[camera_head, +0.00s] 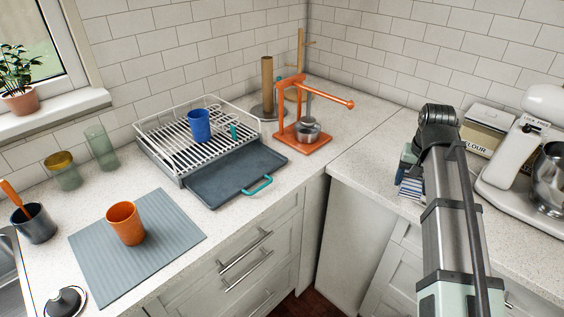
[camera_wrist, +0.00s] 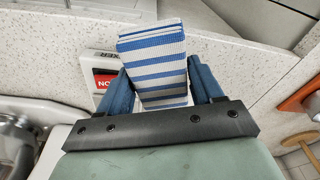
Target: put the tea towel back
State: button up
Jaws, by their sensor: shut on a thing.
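The tea towel (camera_wrist: 153,62) is folded, with blue and white stripes. It sits between the two blue fingers of my gripper (camera_wrist: 162,85), which is shut on it. In the head view the towel (camera_head: 411,188) shows as a small striped patch beside my arm, over the right counter near its front edge. My gripper (camera_head: 405,168) is mostly hidden there behind my arm. I cannot tell whether the towel touches the counter.
A flour box (camera_head: 487,128) and a stand mixer (camera_head: 500,172) stand right of my arm. An orange press (camera_head: 303,130) is in the corner. A dish rack (camera_head: 170,150) with a blue cup (camera_head: 199,126) stands left. Counter between press and arm is clear.

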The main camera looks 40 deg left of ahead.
jog(key=s+a+n, duration=0.1)
jog(key=s+a, duration=0.3)
jog(key=a, duration=0.4)
jog(key=s+a+n, duration=0.2)
jog(key=s+a, duration=0.2)
jog(key=a, duration=0.4)
notch_tip(320, 180, up, 4)
jog(key=n+g, duration=0.2)
jog(key=n, duration=1.3)
send_over(127, 191)
jog(key=shift+y, duration=0.3)
jog(key=shift+w+d+f, duration=0.1)
jog(key=shift+d+f, duration=0.05)
jog(key=shift+f, duration=2.1)
jog(key=shift+d+f, duration=0.1)
jog(key=shift+f, duration=2.1)
jog(key=shift+f, duration=0.55)
jog(key=o, duration=1.1)
